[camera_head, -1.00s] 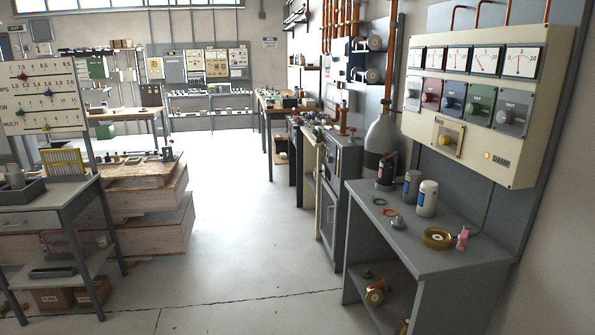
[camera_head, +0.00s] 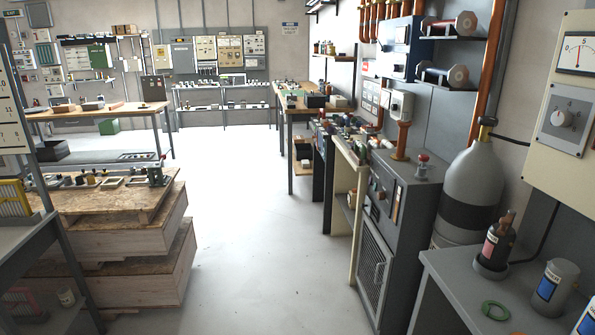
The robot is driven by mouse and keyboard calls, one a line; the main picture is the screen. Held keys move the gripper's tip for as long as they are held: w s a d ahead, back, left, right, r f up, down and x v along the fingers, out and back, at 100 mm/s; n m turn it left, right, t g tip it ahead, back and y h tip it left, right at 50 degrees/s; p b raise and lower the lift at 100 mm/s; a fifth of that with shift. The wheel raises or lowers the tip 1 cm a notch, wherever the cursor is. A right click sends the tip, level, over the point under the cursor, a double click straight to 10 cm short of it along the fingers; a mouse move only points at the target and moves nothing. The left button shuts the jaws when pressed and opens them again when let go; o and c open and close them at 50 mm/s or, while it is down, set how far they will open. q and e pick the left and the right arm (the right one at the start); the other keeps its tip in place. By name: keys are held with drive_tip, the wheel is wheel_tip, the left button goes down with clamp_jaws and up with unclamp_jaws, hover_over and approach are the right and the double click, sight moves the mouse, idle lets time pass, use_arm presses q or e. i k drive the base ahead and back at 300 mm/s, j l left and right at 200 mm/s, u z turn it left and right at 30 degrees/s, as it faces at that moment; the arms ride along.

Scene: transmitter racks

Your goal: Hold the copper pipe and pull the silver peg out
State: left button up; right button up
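Several copper pipes are in view, and I cannot tell which one the task means. A thick copper pipe (camera_head: 491,65) runs down the wall at the right, behind the gas cylinder. A cluster of vertical copper pipes (camera_head: 384,10) is at the top, above a blue-grey wall box. A short upright copper pipe (camera_head: 401,140) stands on a grey cabinet below a white switch box. I cannot make out a silver peg. Neither of my grippers is in view.
A grey bench (camera_head: 458,290) with bottles and a green ring (camera_head: 495,310) is at the near right. A grey gas cylinder (camera_head: 472,185) and grey cabinet (camera_head: 405,220) stand beyond it. Wooden crates (camera_head: 130,262) are at the left. The floor (camera_head: 245,220) between is clear.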

sight(400, 155)
drive_tip(key=i+z, duration=0.15)
drive_tip(key=i, duration=0.4)
drive_tip(key=i+j+z, duration=0.2)
drive_tip(key=i, duration=0.4)
drive_tip(key=i+j+z, duration=0.15)
drive_tip(key=i, duration=0.4)
